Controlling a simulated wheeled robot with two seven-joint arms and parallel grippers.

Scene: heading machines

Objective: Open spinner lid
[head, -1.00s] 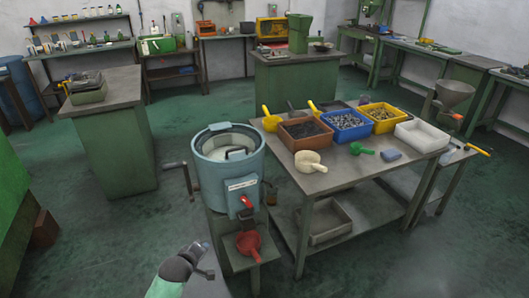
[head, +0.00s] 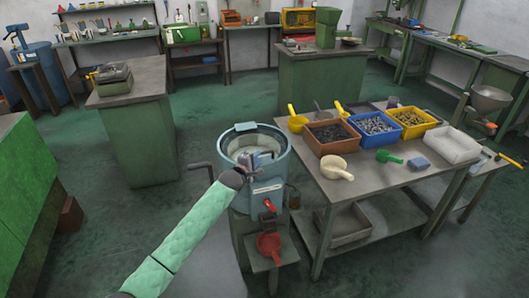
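The spinner is a blue-grey drum (head: 283,172) on a green stand, with a red handle on its front. A pale round surface (head: 240,142) shows inside its rim; I cannot tell whether this is the lid or the inside of the drum. My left arm in a light green sleeve reaches up from the lower left. My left gripper (head: 262,158) is over the front part of the spinner's top and hides some of it. Its finger opening and any contact are too small to tell. My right gripper is not in view.
Right of the spinner, a table (head: 370,188) holds a brown bin (head: 332,144), a blue bin (head: 373,141), a yellow bin (head: 432,123), a white tray (head: 452,151) and scoops. A crank (head: 200,166) sticks out left.

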